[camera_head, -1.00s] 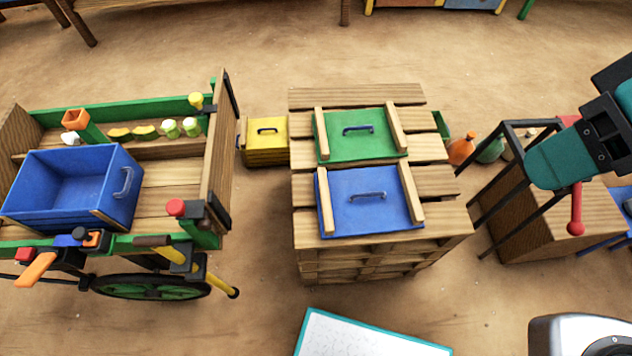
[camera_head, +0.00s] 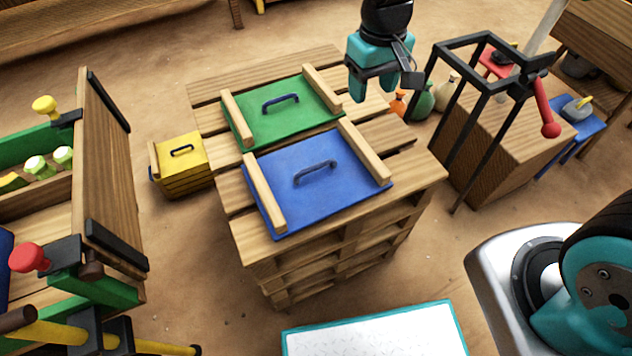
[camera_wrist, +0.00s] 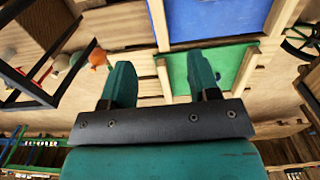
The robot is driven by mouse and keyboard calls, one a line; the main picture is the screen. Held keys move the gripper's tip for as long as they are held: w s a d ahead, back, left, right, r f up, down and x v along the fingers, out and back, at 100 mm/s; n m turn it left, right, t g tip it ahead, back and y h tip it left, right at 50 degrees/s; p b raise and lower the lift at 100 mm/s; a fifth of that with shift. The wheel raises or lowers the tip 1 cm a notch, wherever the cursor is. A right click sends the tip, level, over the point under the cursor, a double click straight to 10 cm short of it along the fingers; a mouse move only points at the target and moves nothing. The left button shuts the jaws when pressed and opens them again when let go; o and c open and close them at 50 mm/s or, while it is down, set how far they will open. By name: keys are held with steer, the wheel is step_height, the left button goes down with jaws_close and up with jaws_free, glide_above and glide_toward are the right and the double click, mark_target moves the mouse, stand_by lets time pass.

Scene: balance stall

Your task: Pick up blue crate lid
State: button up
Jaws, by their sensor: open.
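The blue crate lid (camera_head: 322,178) lies flat on the front of a wooden pallet stack, between two light wooden strips, with a dark blue handle (camera_head: 314,172) on top. Its blue surface also shows at the top of the wrist view (camera_wrist: 210,18). A green lid (camera_head: 285,112) lies just behind it. My gripper (camera_head: 384,88) is open and empty, above the pallet's right rear side, apart from both lids. In the wrist view its two teal fingers (camera_wrist: 160,88) are spread, with the right one in front of the green lid (camera_wrist: 228,62).
A wooden cart (camera_head: 122,172) stands at the left, with a yellow crate (camera_head: 182,163) between it and the pallet stack (camera_head: 325,240). A black frame (camera_head: 445,130) and red lever (camera_head: 547,115) stand at the right. A white teal-edged board (camera_head: 380,330) is in front.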

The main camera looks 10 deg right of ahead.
steer(key=b, duration=0.2)
glide_above(363, 144)
steer(key=f, duration=1.1)
steer(key=shift+s+a+f, duration=0.15)
steer(key=shift+s+a, duration=0.05)
steer(key=shift+w+d+f+b, duration=0.15)
steer(key=shift+f+b, duration=0.25)
steer(key=shift+f, duration=1)
steer(key=shift+d+f+b, duration=0.1)
steer(key=shift+f+b, duration=0.3)
steer(key=shift+f, duration=0.95)
steer(key=shift+c, duration=0.2)
steer(key=shift+r, duration=0.1)
jaws_close()
